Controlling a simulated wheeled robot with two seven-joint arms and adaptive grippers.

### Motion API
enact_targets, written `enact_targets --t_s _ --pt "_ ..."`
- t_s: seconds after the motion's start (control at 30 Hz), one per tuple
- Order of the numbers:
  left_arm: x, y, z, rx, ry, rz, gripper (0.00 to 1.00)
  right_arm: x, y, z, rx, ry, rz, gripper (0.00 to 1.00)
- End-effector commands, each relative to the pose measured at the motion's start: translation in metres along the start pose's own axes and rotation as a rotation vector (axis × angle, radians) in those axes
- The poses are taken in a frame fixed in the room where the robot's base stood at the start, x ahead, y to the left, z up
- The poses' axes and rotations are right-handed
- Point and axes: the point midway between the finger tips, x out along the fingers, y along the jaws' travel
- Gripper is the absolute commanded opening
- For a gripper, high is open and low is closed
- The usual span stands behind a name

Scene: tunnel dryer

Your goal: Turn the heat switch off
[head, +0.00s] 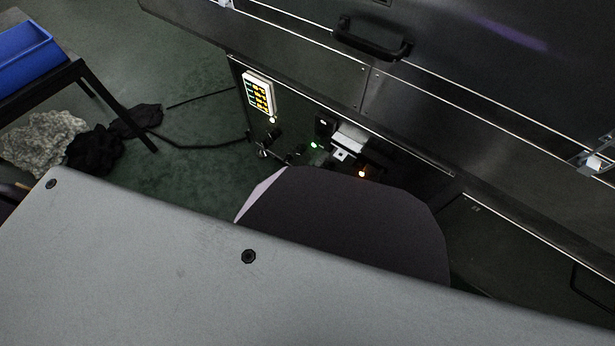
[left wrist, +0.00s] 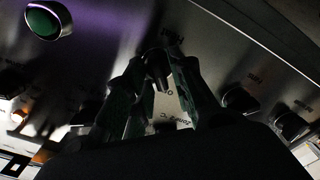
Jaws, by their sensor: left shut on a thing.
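In the left wrist view a small dark switch knob (left wrist: 157,70) stands out from the grey control panel. My left gripper (left wrist: 160,82) has one finger on each side of the knob and is shut on it. Which way the knob points is hard to tell in the dark. In the head view the control panel (head: 292,125) is partly hidden behind my own arm, and this knob cannot be made out. My right gripper is not in view.
Other dark knobs (left wrist: 240,98) and (left wrist: 290,125) sit to the right on the panel, and a green button (left wrist: 48,18) is at upper left.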

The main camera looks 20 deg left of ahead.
Motion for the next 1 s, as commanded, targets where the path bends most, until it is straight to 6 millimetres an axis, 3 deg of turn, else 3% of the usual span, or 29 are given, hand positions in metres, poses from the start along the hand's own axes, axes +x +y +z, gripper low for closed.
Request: enact_targets --t_s 0.27,0.3,0.33,0.77,1.0 --pt "-0.001 -0.001 0.000 -0.001 -0.001 -0.002 0.00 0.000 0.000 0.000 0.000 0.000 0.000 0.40" --pt "-0.001 -0.001 0.000 -0.001 -0.001 -0.002 0.29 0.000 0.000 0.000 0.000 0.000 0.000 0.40" --pt "0.000 -0.001 0.000 -0.001 -0.001 -0.002 0.33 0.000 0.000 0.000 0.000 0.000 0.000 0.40" --pt "-0.002 0.000 0.000 0.000 0.000 -0.001 0.33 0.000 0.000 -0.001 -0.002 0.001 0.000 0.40" --pt "-0.012 -0.001 0.001 -0.001 -0.001 -0.001 0.33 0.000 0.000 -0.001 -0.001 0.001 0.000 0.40"
